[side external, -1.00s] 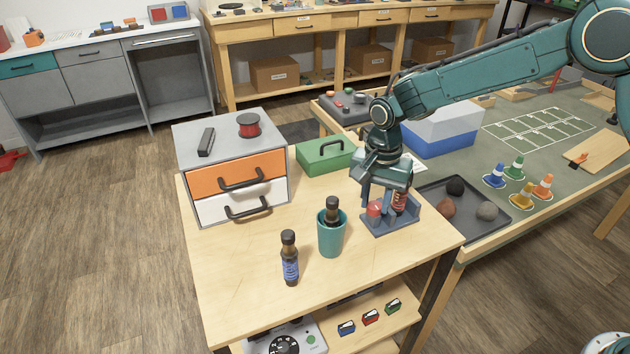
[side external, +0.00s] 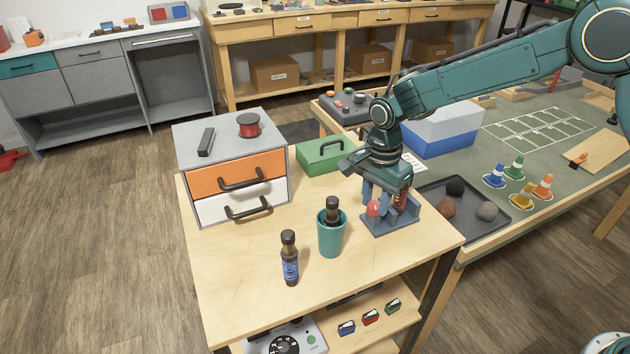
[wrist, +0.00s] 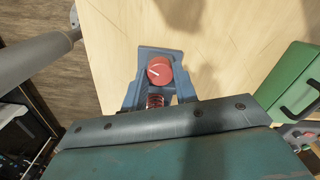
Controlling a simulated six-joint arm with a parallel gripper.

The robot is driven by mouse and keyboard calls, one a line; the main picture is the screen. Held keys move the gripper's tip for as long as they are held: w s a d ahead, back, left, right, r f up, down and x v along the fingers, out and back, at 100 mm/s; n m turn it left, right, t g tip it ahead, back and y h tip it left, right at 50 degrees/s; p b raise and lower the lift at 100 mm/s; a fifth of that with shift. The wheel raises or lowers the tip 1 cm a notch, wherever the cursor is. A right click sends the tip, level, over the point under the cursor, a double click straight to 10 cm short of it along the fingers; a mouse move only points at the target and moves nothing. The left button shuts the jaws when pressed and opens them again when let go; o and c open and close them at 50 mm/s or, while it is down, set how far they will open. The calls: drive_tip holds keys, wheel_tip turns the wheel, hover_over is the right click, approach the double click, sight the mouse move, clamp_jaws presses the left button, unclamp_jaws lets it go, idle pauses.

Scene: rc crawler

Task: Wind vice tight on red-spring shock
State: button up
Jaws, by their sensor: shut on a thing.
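The vice (side external: 378,228) is a blue-grey block on the near right of the wooden bench top. It has a red round knob (side external: 374,208), whose white mark shows in the wrist view (wrist: 160,70). The red-spring shock (side external: 402,201) stands in the vice, and part of its spring shows just past my palm in the wrist view (wrist: 155,101). My gripper (side external: 390,195) points down over the vice, shut at the shock. The knob is beside the jaws, and my palm hides the fingertips and the shock's upper end.
A teal cup (side external: 331,238) with a dark bottle and another bottle (side external: 289,260) stand left of the vice. A green toolbox (side external: 322,157) is behind, and a drawer unit (side external: 235,175) is at the left. A grey tray (side external: 470,225) with stones lies right. The bench front is clear.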

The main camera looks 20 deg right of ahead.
drive_tip(key=shift+m, duration=0.5)
drive_tip(key=shift+m, duration=1.5)
drive_tip(key=m, duration=0.2)
drive_tip(key=shift+m, duration=0.8)
drive_tip(key=shift+m, duration=1.5)
